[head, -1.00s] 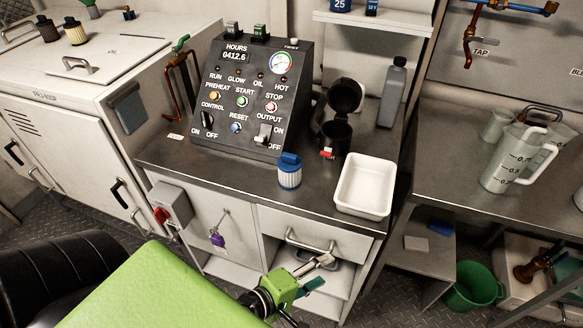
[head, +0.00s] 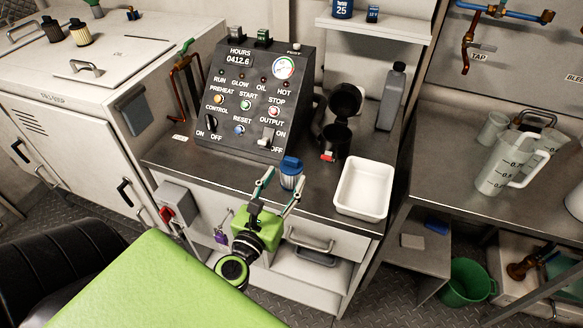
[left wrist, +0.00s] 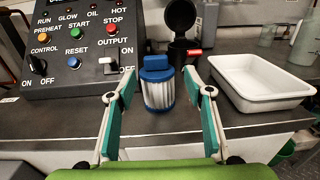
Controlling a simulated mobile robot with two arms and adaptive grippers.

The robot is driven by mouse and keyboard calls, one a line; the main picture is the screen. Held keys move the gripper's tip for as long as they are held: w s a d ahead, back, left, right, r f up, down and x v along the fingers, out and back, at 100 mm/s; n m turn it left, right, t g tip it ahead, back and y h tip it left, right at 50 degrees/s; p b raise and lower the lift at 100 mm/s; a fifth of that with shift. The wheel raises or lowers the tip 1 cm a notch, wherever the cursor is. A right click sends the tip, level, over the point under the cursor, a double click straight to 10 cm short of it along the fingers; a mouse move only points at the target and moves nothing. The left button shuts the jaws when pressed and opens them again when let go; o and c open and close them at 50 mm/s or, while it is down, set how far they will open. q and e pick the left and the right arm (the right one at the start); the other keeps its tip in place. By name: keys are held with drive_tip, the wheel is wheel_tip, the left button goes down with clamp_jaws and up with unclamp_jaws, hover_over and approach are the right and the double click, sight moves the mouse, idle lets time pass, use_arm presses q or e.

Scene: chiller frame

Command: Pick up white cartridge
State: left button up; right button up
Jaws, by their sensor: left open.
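The white cartridge (head: 291,176) has pleated white sides, a blue cap and a blue band at its bottom. It stands upright on the steel counter, in front of the control box. It also shows in the left wrist view (left wrist: 158,92), centred between the finger tips. My left gripper (head: 279,188) is open and empty at the counter's front edge, just in front of the cartridge, with one finger towards each side. I cannot tell whether the tips reach past its front face. My right gripper is not in view.
The control box (head: 255,100) stands behind and left of the cartridge. A black cup with an open lid (head: 335,140) is behind right, a white tray (head: 364,188) to the right, a grey bottle (head: 392,97) at the back. The counter left of the cartridge is bare.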

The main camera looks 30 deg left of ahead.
sight(290, 164)
use_arm(q)
drive_tip(key=shift+p+x, duration=0.3)
drive_tip(key=shift+x, duration=0.6)
drive_tip(key=x, duration=0.1)
drive_tip(key=p+x, duration=0.1)
drive_tip(key=x, duration=0.2)
drive_tip(key=shift+w+a+r+p, duration=0.1)
drive_tip(key=shift+a+r+p, duration=0.15)
drive_tip(key=shift+a+p, duration=0.1)
drive_tip(key=shift+w+f, duration=0.1)
drive_tip(key=shift+w, duration=0.2)
drive_tip(key=shift+s, duration=0.1)
drive_tip(key=shift+c, duration=0.3)
drive_tip(key=c, duration=1.2)
